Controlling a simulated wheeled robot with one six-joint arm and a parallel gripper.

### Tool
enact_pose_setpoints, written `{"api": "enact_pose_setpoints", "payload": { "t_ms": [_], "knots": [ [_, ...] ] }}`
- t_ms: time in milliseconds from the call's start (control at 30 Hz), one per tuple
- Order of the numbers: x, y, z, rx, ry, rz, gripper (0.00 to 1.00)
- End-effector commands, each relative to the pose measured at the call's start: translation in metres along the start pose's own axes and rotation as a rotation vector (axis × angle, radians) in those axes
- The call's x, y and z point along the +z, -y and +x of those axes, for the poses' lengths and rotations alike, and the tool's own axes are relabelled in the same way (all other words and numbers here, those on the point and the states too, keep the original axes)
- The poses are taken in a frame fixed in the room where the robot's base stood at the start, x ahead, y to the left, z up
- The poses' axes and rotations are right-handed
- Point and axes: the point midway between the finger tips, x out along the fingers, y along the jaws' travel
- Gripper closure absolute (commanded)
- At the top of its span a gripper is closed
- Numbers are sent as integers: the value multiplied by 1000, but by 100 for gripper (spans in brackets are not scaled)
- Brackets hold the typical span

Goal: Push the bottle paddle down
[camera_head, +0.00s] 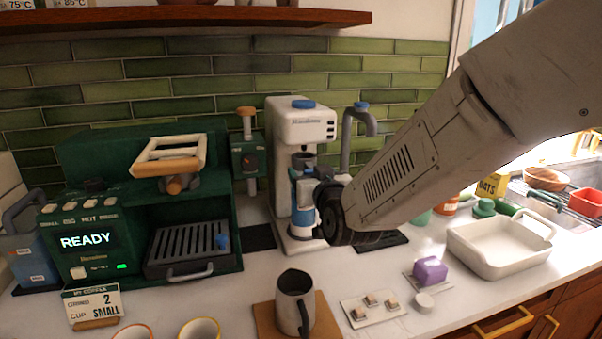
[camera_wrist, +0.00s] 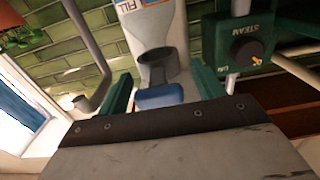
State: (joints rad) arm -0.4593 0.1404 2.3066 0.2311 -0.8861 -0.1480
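The white dispenser (camera_head: 301,128) stands against the green tile wall in the head view. Whether anything touches the paddle cannot be told. In the head view my wrist is right in front of the dispenser and hides part of its lower front.
The green coffee machine (camera_head: 90,241) with a READY display is at left, the steam unit (camera_head: 249,160) beside the dispenser. A dark pitcher (camera_head: 294,300) stands in front. A white tray (camera_head: 500,246) and a purple block (camera_head: 430,270) are at right.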

Motion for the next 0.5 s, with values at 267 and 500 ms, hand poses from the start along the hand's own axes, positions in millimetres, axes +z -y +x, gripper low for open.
{"api": "enact_pose_setpoints", "payload": {
  "t_ms": [267,500],
  "knots": [
    [-1,0,-13,1,-2,1,33],
    [-1,1,-56,-1,-2,0,33]
  ]
}}
